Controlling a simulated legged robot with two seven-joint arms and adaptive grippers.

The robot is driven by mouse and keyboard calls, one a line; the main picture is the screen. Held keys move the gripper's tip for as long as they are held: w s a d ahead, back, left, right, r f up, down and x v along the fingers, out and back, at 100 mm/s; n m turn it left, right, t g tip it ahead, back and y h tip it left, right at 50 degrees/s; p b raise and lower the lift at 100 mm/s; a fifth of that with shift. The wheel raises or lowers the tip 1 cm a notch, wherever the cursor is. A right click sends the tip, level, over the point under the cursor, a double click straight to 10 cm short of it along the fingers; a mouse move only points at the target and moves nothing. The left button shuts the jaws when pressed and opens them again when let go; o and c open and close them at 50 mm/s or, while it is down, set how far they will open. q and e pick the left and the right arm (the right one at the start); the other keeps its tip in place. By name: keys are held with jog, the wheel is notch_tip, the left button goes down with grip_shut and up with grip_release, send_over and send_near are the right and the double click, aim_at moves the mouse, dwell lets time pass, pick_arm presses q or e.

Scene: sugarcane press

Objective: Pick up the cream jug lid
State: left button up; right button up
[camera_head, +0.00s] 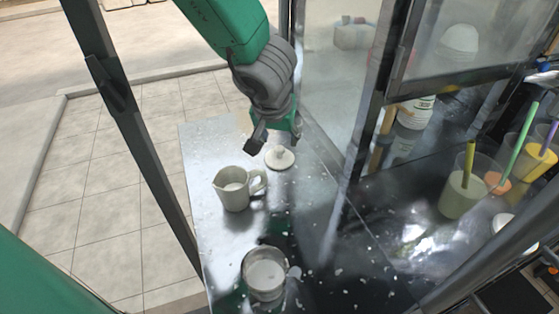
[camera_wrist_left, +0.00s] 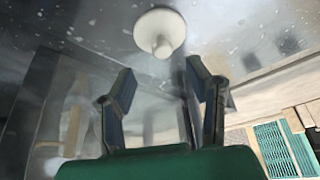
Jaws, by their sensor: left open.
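The cream jug lid (camera_head: 280,158) is a small, pale round disc with a knob on top. It lies on the metal counter (camera_head: 205,150), behind and to the right of the cream jug (camera_head: 234,189). My left gripper (camera_head: 272,146) is just above and beside the lid in the head view. In the left wrist view the lid (camera_wrist_left: 160,32) lies beyond the two fingertips (camera_wrist_left: 160,85), with its knob facing the camera. The fingers are apart with nothing between them. My right gripper is not in view.
A metal cup of white liquid (camera_head: 265,274) stands at the front of the counter. Glass panels with dark frames (camera_head: 375,100) rise at the right. Several cups with coloured sticks, including a green one (camera_head: 466,192), stand farther right. Dark posts flank the counter.

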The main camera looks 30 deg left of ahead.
aim_at(281, 148)
pick_arm(q)
jog(key=shift+w+d+f, duration=0.2)
jog(key=shift+w+f, duration=0.3)
jog(key=shift+f, duration=0.15)
jog(key=shift+s+a+f+b, duration=0.1)
jog(key=shift+a+f+b, duration=0.05)
jog(key=shift+f+b, duration=0.35)
jog(key=b+x, duration=0.1)
jog(key=x, duration=0.1)
jog(key=a+x, duration=0.1)
jog(key=x, duration=0.1)
jog(key=shift+b, duration=0.35)
jog(key=shift+a+f, duration=0.1)
jog(key=shift+d+r, duration=0.25)
jog(key=shift+d, duration=0.15)
grip_shut()
jog(key=shift+d, duration=0.1)
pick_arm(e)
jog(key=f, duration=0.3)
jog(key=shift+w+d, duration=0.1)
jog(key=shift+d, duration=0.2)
